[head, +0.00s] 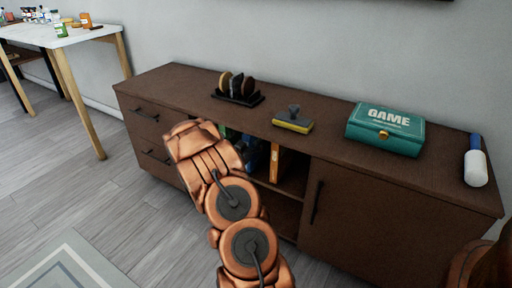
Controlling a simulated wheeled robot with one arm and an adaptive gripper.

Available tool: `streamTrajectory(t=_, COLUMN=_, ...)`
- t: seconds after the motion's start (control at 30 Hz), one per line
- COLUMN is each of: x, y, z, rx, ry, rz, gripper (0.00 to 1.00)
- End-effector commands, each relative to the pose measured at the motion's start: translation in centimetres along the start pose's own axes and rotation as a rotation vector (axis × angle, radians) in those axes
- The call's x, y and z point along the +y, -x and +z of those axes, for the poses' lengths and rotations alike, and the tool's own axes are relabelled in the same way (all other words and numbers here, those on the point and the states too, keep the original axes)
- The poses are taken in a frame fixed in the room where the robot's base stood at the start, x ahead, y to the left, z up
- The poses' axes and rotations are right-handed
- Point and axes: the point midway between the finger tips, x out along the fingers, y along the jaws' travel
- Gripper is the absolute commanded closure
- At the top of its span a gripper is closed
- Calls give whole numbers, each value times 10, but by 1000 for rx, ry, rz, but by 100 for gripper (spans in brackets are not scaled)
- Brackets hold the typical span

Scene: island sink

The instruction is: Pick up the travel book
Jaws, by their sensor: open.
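An upright book with an orange spine (275,163) stands in the open middle compartment of the brown cabinet (345,165). Several darker blue and green book-like items (252,155) stand left of it, partly covered by my copper arm. I cannot read any title, so I cannot tell which one is the travel book. My arm reaches up in front of the cabinet's left part and the open compartment. My gripper's fingers do not show.
On the cabinet top are a black rack with round pieces (238,90), a yellow-and-grey block with a handle (293,120), a teal GAME box (386,128) and a white-and-blue bottle (475,165). A white table (62,38) with small jars stands at back left. The floor in front is clear.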

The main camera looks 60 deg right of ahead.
Motion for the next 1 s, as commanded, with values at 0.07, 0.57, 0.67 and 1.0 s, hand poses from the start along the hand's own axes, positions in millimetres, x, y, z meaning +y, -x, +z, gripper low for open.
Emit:
streamTrajectory(t=0.07, x=0, y=0, z=0, rx=0, ry=0, rz=0, gripper=33)
streamTrajectory(t=0.57, x=0, y=0, z=0, rx=1, ry=0, rz=-1, gripper=75)
streamTrajectory(t=0.67, x=0, y=0, z=0, rx=1, ry=0, rz=-1, gripper=85)
streamTrajectory(t=1.0, x=0, y=0, z=0, rx=1, ry=0, rz=-1, gripper=100)
